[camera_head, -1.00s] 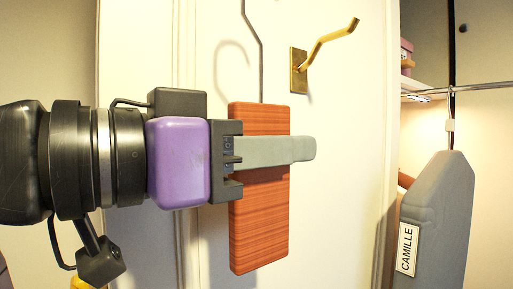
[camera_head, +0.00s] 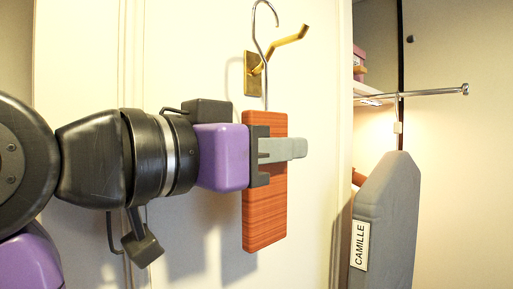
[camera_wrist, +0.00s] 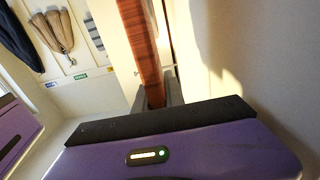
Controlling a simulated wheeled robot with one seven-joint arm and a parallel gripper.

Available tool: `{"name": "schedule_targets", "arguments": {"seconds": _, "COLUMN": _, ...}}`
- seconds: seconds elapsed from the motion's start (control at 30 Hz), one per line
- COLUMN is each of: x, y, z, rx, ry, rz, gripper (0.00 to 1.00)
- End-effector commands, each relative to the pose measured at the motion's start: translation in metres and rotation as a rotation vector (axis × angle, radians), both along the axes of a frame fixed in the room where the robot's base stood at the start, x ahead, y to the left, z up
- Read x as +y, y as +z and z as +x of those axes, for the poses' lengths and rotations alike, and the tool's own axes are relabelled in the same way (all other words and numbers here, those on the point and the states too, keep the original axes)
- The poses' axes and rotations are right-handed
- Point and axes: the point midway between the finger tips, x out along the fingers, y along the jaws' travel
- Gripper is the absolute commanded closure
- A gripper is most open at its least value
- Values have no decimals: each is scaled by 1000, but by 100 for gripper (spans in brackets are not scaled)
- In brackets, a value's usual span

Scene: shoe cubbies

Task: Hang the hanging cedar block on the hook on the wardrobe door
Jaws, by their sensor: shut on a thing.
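The cedar block (camera_head: 265,215) is a reddish-brown upright wooden slab with a thin metal hanger wire (camera_head: 258,45) rising from its top and curling over at the end. My gripper (camera_head: 282,149) is shut on the block near its upper half; it comes in from the left. The brass hook (camera_head: 285,50) is on the pale wardrobe door (camera_head: 190,60), its arm slanting up to the right. The wire passes in front of the hook's plate in the head view, its curl above; whether they touch I cannot tell. The wrist view shows the block (camera_wrist: 139,40) edge-on between the fingers.
A grey ironing-board-like panel (camera_head: 390,220) labelled CAMILLE hangs at the right. A metal rail (camera_head: 430,93) juts out above it, near a shelf with a pink box (camera_head: 359,60). The wrist view shows hanging garments (camera_wrist: 50,30) at upper left.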

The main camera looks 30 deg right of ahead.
Motion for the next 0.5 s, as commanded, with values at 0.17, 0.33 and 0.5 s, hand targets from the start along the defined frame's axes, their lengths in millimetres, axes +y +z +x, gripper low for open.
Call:
{"name": "schedule_targets", "arguments": {"seconds": 0.17, "x": -12, "y": 0, "z": 4, "rx": 0, "ry": 0, "rz": 0, "gripper": 100}}
{"name": "schedule_targets", "arguments": {"seconds": 0.33, "x": -24, "y": 0, "z": 8, "rx": 0, "ry": 0, "rz": 1, "gripper": 100}}
{"name": "schedule_targets", "arguments": {"seconds": 0.5, "x": -36, "y": 0, "z": 11, "rx": 0, "ry": 0, "rz": -1, "gripper": 100}}
